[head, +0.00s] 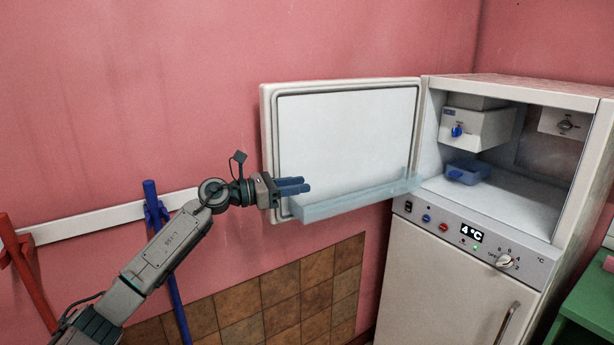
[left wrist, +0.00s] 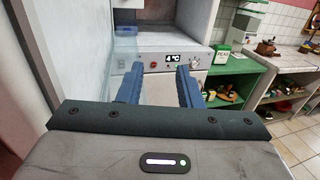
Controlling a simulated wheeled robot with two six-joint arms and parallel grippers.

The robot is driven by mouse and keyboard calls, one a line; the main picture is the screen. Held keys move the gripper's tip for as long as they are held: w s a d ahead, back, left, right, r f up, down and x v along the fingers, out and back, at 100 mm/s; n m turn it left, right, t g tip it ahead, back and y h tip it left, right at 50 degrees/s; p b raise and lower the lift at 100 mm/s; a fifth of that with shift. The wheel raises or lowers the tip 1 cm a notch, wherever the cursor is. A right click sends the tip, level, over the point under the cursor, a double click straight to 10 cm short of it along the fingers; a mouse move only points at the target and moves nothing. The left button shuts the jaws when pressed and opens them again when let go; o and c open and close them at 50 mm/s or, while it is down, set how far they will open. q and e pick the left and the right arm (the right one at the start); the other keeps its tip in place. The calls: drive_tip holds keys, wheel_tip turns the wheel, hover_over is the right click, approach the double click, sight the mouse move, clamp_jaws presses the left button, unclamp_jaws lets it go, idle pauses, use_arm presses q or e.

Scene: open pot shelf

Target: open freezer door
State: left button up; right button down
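The freezer door (head: 345,135) is the upper door of a white fridge-freezer (head: 450,285). It stands wide open, swung out to the left with its white inner face showing. A translucent bluish shelf (head: 350,198) runs along its lower edge. My left gripper (head: 307,186) is in front of the door's inner face, near its free edge and just above the shelf. In the left wrist view the blue fingers (left wrist: 160,80) are apart with nothing between them. Whether the gripper touches the door cannot be told. My right gripper is not in view.
Inside the open compartment are a blue tray (head: 467,172) and a white box with a blue knob (head: 478,128). A control panel (head: 475,240) reads 4 °C. Green shelving (left wrist: 240,80) stands right of the fridge. Red and blue poles lean at the left wall.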

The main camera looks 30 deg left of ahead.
use_arm(q)
drive_tip(key=shift+p+x, duration=0.6)
drive_tip(key=shift+x, duration=0.9)
clamp_jaws()
idle(0.4)
unclamp_jaws()
